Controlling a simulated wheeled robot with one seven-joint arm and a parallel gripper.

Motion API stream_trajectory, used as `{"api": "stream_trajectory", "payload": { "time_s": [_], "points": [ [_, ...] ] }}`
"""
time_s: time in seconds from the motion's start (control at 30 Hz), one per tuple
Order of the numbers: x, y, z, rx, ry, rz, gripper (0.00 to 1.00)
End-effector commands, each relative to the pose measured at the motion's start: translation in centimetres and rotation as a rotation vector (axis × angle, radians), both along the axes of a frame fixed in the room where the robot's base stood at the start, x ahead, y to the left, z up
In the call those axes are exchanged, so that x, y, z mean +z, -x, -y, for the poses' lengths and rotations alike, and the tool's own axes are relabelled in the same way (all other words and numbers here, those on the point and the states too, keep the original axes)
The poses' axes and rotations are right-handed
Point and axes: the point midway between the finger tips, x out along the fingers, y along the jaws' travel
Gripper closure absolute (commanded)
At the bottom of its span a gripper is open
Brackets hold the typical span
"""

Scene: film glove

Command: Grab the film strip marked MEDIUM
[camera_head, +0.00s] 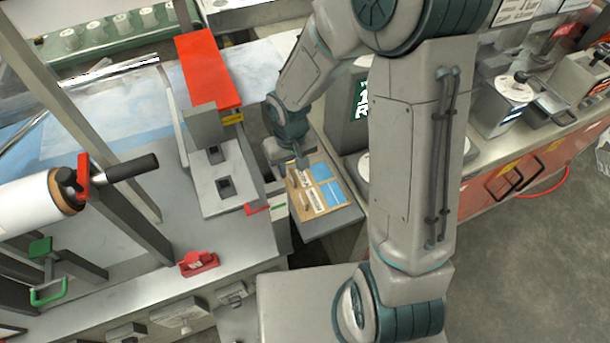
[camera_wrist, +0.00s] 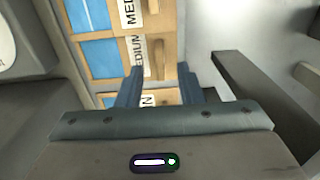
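Film strips, blue with tan backing and white labels, lie on a grey tray (camera_head: 335,217) in the head view. A third label (camera_wrist: 147,99), partly hidden by my gripper, shows only an N. In the head view my gripper (camera_head: 300,162) is small, at the strips' upper left.
A grey bench (camera_head: 230,240) with fixtures and a red plate (camera_head: 207,72) stands left of the tray. A grey machine with a green sign (camera_head: 360,100) stands beyond it. Dark grey bars (camera_wrist: 258,95) lie right of the strips in the wrist view.

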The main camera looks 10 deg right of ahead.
Motion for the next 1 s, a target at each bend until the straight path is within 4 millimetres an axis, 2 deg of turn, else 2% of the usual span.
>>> {"api": "stream_trajectory", "payload": {
  "time_s": [0.23,0.57,0.63,0.7,1.0],
  "points": [
    [-3.1,0.2,0.0,0.003,0.001,-0.003,0.66],
    [-3.7,0.2,0.0,0.000,0.000,-0.001,0.66],
    [-3.7,0.2,0.0,0.001,0.000,-0.001,0.80],
    [-3.7,0.2,0.0,0.001,0.000,-0.001,1.00],
    [-3.7,0.2,0.0,0.001,0.000,0.000,1.00]
  ]
}}
